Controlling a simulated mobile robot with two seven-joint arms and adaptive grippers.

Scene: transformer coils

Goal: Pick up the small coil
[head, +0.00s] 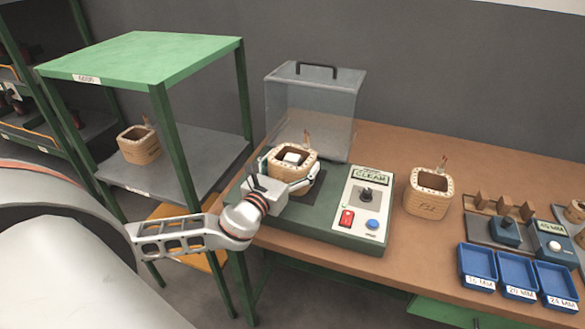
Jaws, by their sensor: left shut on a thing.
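My left gripper (286,172) comes in from the left and is shut on a tan wound coil (302,172) over the green tester base (305,222). That coil has a brown lead standing up and a white block in its opening. I cannot tell whether it touches the base. A second coil (428,203), with dark marking on its front, stands on the bench to the right. A third coil (140,150) stands on the grey shelf at the left. Part of another coil (576,211) shows at the right edge. My right gripper is not in view.
A clear cover (312,105) with a black handle stands behind the held coil. Blue trays (478,266) line the bench front at the right. A green-topped rack (150,55) stands left. The brown bench (400,150) is clear behind the second coil.

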